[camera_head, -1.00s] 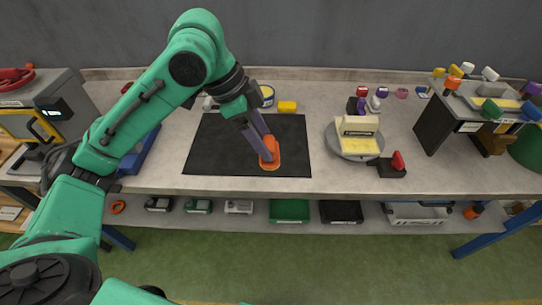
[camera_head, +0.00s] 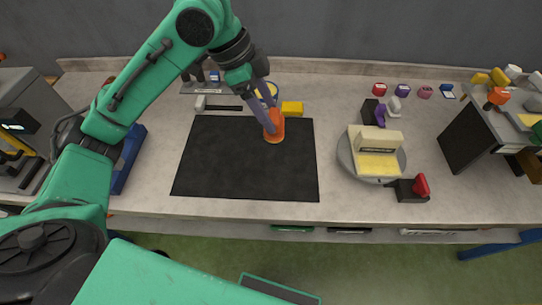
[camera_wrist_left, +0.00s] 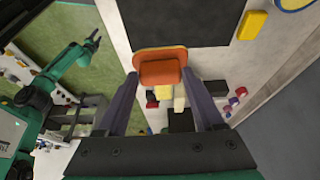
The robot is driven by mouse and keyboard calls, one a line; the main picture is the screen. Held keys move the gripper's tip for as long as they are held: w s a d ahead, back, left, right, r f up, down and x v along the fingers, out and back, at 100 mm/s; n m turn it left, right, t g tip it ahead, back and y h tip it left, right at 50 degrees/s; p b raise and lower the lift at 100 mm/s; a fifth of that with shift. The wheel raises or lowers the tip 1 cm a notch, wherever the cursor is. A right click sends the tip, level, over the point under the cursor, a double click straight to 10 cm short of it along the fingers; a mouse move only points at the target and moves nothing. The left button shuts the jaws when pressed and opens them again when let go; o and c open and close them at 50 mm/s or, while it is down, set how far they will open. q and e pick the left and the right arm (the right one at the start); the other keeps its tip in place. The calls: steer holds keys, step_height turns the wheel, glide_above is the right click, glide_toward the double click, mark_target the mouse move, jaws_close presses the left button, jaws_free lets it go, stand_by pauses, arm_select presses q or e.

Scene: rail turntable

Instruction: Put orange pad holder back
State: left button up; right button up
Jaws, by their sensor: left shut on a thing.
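The orange pad holder (camera_head: 274,127) has an orange block on a flat orange base. It is over the upper right part of the black mat (camera_head: 215,165) in the head view. My left gripper (camera_head: 268,122) is shut on it, with one finger at each side. In the left wrist view the pad holder (camera_wrist_left: 160,65) sits between the two fingertips. I cannot tell whether its base touches the mat. My right gripper does not show in the head view.
A round turntable (camera_head: 345,155) with a cream block stands right of the mat. A yellow block (camera_head: 292,108) lies just behind the pad holder. A black block with a red part (camera_head: 410,189) is at the right. Small coloured pieces line the back. A dark-sided rack (camera_head: 465,135) stands far right.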

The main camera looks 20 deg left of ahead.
arm_select(q)
steer(key=f, duration=1.1)
steer(key=s+f, duration=0.1)
steer(key=f, duration=0.4)
steer(key=shift+s+d+f, duration=0.1)
steer(key=shift+f, duration=0.5)
steer(key=o, duration=1.2)
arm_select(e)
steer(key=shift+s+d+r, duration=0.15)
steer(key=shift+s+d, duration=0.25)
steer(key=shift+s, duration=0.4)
arm_select(q)
steer(key=shift+r, duration=0.1)
steer(key=v, duration=1.2)
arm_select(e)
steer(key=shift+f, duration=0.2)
